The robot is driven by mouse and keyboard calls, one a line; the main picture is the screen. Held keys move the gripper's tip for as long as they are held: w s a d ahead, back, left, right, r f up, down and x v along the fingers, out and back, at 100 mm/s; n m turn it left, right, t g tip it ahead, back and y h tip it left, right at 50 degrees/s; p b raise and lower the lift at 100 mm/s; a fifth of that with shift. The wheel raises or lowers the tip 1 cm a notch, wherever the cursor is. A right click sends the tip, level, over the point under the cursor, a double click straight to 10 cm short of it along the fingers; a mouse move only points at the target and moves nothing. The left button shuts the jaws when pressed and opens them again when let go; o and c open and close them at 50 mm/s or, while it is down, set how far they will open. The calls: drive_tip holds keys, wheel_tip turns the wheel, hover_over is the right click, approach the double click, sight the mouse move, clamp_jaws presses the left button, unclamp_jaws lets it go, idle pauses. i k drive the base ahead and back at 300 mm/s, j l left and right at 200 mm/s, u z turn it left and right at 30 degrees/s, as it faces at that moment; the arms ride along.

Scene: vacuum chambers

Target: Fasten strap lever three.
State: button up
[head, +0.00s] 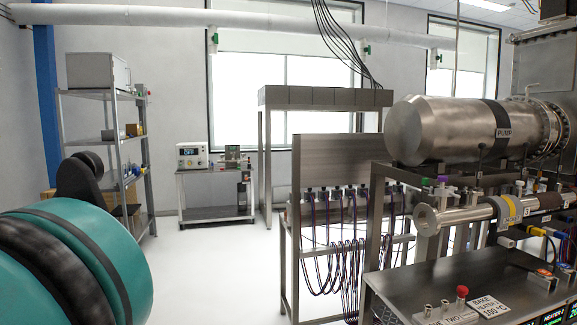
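A horizontal steel pipe (464,216) with a flanged open end runs along the right side of the frame. A grey and yellow jacket band (505,211) is wrapped around it, with a partly readable label. A small tag reading 3 (527,212) sits just right of the band. A dark wrap (546,201) covers the pipe farther right. Whether a strap lever stands open or closed there is too small to tell. My gripper is not in view.
A large steel pump cylinder (450,130) lies above the pipe. Below is a dark bench top (450,283) with a red knob (462,291) and a bake heater sign (490,304). A rack with hanging cables (335,158) stands at centre. The floor (215,270) left of it is clear.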

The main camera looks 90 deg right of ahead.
sight(481, 146)
drive_tip(key=i+z, duration=0.2)
drive_tip(key=z, duration=4.15)
